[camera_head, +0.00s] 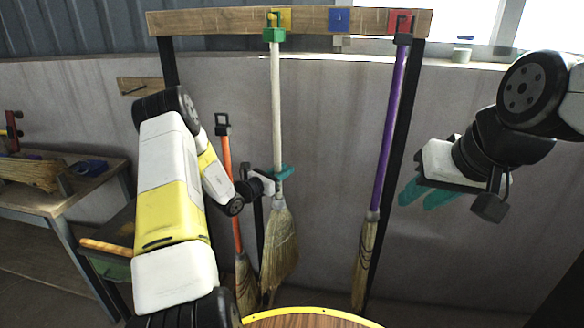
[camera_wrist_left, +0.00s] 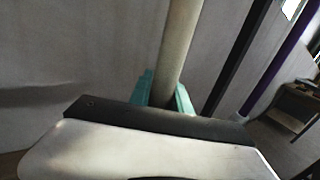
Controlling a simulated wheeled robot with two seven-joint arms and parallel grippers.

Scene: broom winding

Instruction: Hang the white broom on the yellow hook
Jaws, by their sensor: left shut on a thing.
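The white broom (camera_head: 276,110) stands upright, its straw head (camera_head: 279,248) low and its green cap (camera_head: 273,35) at the rail. The yellow hook (camera_head: 272,18) is on a yellow plate, right at the cap; I cannot tell whether the cap's loop is around the hook. My left gripper (camera_head: 281,173) is shut on the white handle just above the straw. In the left wrist view its teal fingers (camera_wrist_left: 165,95) lie on both sides of the pale handle (camera_wrist_left: 177,50). My right gripper (camera_head: 425,194) is open and empty, right of the brooms.
A purple broom (camera_head: 396,105) hangs at the red plate (camera_head: 400,21) on the right. A blue plate (camera_head: 339,19) is between. An orange broom (camera_head: 227,155) stands left, partly behind my left arm. A workbench (camera_head: 60,190) is at far left. A round wooden top (camera_head: 310,319) is at the bottom.

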